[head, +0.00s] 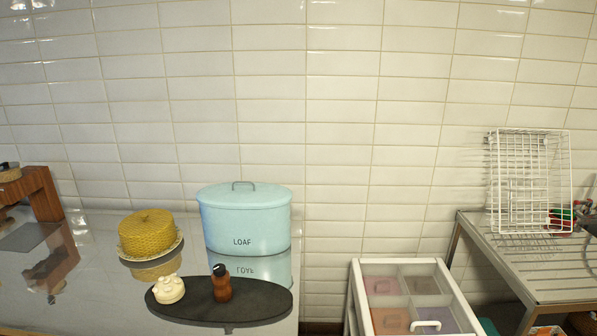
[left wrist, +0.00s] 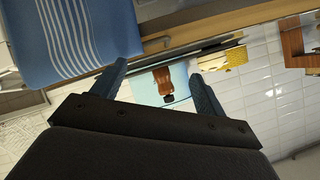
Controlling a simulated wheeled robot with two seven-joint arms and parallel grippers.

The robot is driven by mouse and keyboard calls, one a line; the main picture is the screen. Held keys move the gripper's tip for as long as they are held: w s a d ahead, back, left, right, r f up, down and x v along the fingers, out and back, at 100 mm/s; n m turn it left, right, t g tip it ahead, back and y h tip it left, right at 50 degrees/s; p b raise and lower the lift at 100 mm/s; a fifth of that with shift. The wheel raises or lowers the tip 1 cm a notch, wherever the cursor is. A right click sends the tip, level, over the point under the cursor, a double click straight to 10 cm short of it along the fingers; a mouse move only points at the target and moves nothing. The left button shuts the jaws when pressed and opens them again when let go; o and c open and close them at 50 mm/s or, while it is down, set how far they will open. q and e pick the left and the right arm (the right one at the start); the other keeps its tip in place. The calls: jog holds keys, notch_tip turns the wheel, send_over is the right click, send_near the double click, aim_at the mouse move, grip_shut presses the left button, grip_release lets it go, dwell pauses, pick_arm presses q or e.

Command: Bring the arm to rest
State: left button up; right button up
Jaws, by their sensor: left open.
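My left gripper (left wrist: 158,70) shows in the left wrist view, with its two dark fingers spread apart and nothing held between them. In the gap I see a brown bottle (left wrist: 164,82) in front of the pale blue bin, both beyond the fingers. A blue cloth-like thing with white stripes (left wrist: 75,40) is close to the left-hand finger in the picture; I cannot tell whether they touch. Neither gripper shows in the head view, and my right gripper is in no view.
A glossy counter holds a blue LOAF bin (head: 245,220), a yellow woven dome (head: 150,234), and a dark oval board (head: 262,302) with a brown bottle (head: 221,283) and a cream pot (head: 168,289). A lidded white case (head: 355,300) and a slatted table with a wire rack (head: 530,180) are right.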

pick_arm(q)
jog(key=s+d+f+n+g+h, duration=0.1)
jog(key=s+f+g, duration=0.35)
jog(key=s, duration=0.55)
jog(key=s+d+f+n+g+h, duration=0.15)
jog(key=s+f+g, duration=0.3)
jog(key=s, duration=0.55)
jog(key=s+d+f, duration=0.1)
jog(key=s+f, duration=0.1)
jog(key=f, duration=1.8)
jog(key=s+d+f+g, duration=0.1)
jog(key=s+f, duration=0.1)
jog(key=f, duration=1.9)
jog(key=shift+s+d+g, duration=0.3)
jog(key=shift+s+d, duration=0.05)
jog(key=shift+s, duration=0.05)
